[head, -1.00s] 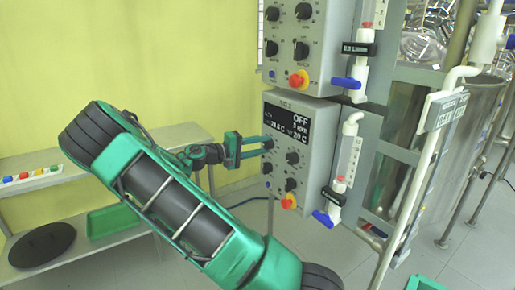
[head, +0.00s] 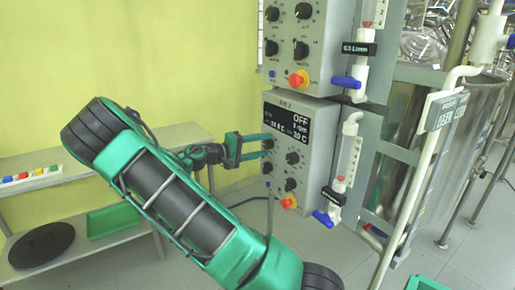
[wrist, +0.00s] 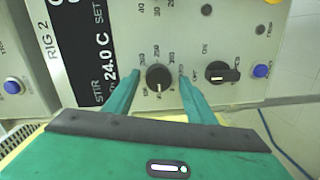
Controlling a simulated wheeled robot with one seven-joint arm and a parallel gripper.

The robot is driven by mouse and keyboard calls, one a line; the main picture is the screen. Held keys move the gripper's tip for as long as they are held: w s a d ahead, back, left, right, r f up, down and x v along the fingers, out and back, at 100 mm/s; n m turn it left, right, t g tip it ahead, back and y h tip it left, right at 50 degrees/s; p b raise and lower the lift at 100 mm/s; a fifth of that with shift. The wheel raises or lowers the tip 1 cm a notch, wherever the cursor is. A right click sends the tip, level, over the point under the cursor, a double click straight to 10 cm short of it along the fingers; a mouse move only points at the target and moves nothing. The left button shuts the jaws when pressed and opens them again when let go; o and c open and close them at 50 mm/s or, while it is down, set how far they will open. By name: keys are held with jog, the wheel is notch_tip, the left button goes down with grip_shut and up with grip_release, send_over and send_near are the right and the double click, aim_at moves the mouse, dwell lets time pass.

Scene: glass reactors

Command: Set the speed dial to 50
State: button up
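In the wrist view a round black dial (wrist: 158,77) with a printed number scale sits between my fingertips. Its small numbers are hard to read, and so is its pointer. My gripper (wrist: 159,74) is open, one finger on each side of the dial, with a visible gap on both sides. In the head view my gripper (head: 264,148) reaches the left edge of the panel, and the dial there is partly hidden by the fingers.
A second black knob (wrist: 222,72), marked ON and OFF, is close beside the right finger. Blue buttons (wrist: 261,71) and a red-yellow emergency knob (head: 289,201) are on the panel. A similar box (head: 305,40) is above. A shelf (head: 110,238) stands at left.

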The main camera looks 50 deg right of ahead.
jog(key=shift+a, duration=0.1)
jog(key=v, duration=1)
jog(key=shift+w+a, duration=0.2)
jog(key=shift+a, duration=0.15)
